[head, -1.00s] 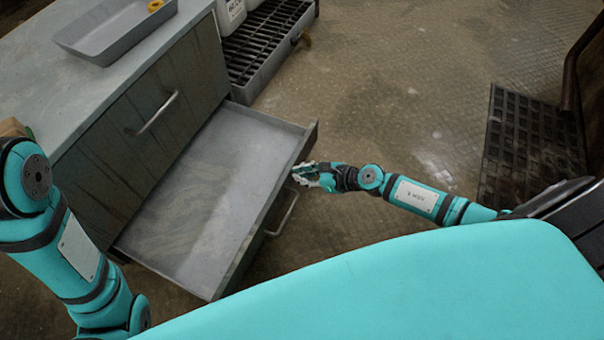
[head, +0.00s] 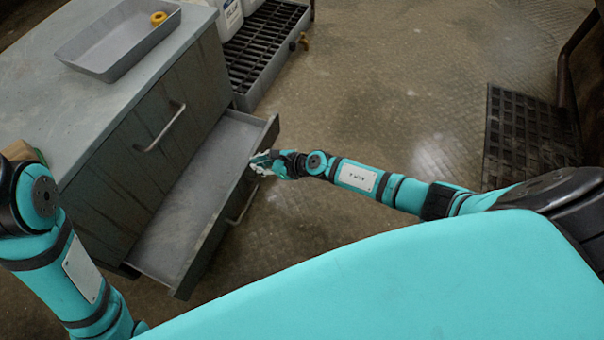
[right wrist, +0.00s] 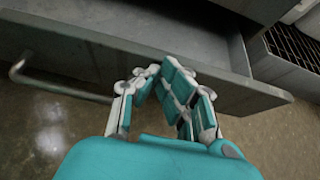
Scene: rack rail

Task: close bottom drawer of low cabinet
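The low cabinet (head: 110,150) stands at the left in the head view. Its bottom drawer (head: 190,210) is partly open and looks empty inside. The drawer handle (head: 243,203) is on its front; in the right wrist view the handle (right wrist: 60,88) is at the left. My right gripper (head: 255,163) is at the far part of the drawer front, beside the handle and not on it. In the right wrist view its fingers (right wrist: 165,85) are close together against the drawer's front panel, with nothing seen between them. My left arm (head: 60,240) shows at the left; its gripper is out of view.
A grey tray (head: 105,60) with a yellow ring (head: 158,18) sits on the cabinet top. A black-grated platform (head: 262,45) with white jugs (head: 228,15) stands behind the cabinet. The floor right of the drawer is clear up to a dark grated panel (head: 525,135).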

